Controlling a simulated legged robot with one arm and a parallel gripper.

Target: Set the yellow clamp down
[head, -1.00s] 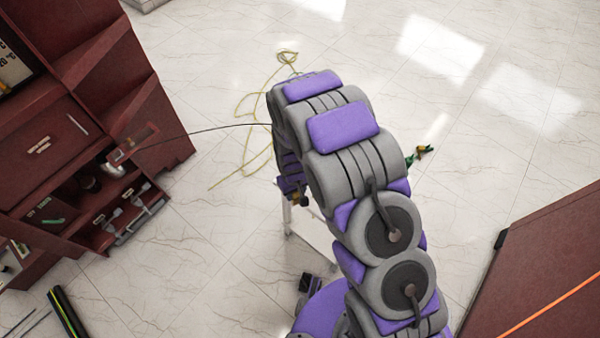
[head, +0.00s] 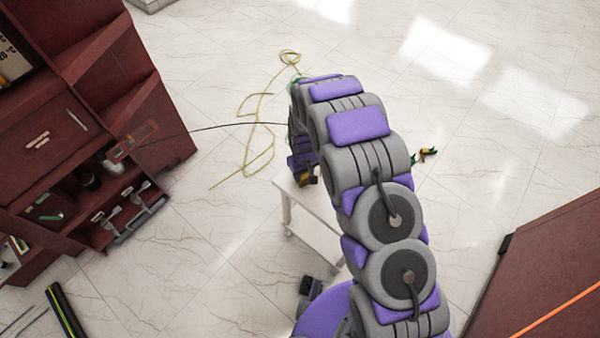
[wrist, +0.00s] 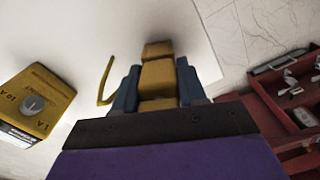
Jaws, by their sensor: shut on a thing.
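In the wrist view the yellow clamp (wrist: 158,76) sits between the two dark blue-grey fingers of my gripper (wrist: 158,88), which is shut on it. A white table top lies beyond it, and I cannot tell whether the clamp touches it. In the head view my arm bends over the white table (head: 318,238). The fingers and the clamp cannot be made out clearly there.
A yellow box (wrist: 38,103) with a round knob is left of the gripper in the wrist view, near a thin yellow loop (wrist: 106,82). A dark red cabinet (head: 90,110) stands left. Yellow-green cable (head: 258,130) lies on the floor.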

